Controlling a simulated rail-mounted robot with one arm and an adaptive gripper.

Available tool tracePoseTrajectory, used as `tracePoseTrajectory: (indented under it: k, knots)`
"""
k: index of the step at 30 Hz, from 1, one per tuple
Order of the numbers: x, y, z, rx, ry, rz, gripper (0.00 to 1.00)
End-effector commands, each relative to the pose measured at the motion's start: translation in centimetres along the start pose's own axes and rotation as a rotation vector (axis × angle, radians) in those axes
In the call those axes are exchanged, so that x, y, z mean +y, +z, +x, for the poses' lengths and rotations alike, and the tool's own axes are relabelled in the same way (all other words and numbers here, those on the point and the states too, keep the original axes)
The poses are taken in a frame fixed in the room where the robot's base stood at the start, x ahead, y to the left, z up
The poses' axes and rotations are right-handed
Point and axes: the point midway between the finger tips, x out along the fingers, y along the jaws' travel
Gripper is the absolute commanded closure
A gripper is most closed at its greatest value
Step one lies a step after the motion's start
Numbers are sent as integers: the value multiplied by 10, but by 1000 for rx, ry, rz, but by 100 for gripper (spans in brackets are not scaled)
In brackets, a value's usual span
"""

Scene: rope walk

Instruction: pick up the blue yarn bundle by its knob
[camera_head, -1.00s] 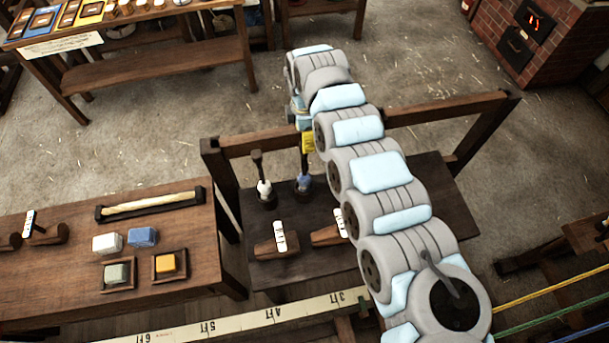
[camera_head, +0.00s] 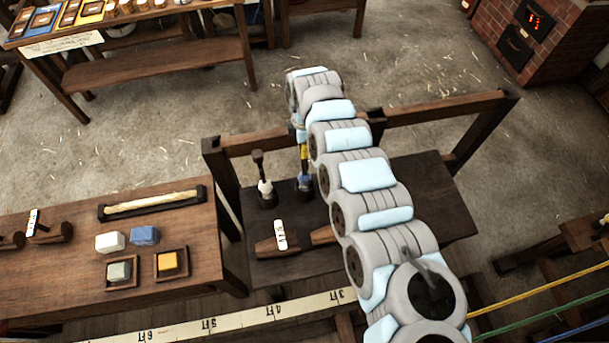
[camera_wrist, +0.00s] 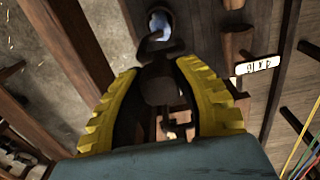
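The blue yarn bundle (camera_head: 305,182) stands on the dark bench in the head view, partly hidden by my arm. In the wrist view its blue and white yarn (camera_wrist: 160,20) shows at the top, with a dark stem and a dark knob (camera_wrist: 160,88) coming towards the camera. My gripper (camera_wrist: 157,68) has yellow ribbed fingers, spread apart on either side of the knob. Whether either finger touches the knob I cannot tell. In the head view the yellow fingers (camera_head: 304,154) are just above the blue yarn.
A white yarn bundle (camera_head: 265,188) with an upright dark handle stands close left of the blue one. Labelled wooden blocks (camera_head: 281,238) lie in front. A dark wooden beam (camera_head: 440,108) runs behind the bench. The bench's right part (camera_head: 430,205) is clear.

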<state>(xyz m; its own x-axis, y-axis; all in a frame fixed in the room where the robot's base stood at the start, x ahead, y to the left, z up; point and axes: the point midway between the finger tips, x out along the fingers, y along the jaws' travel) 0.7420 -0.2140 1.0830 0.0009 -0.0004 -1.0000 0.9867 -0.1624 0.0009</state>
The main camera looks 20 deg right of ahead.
Motion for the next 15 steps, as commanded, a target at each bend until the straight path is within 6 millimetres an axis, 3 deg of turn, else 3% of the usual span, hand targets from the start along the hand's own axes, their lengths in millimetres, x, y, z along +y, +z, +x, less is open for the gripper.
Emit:
tracePoseTrajectory:
  k: [15]
  knots:
    - [0, 1, -4, 0, -1, 1, 100]
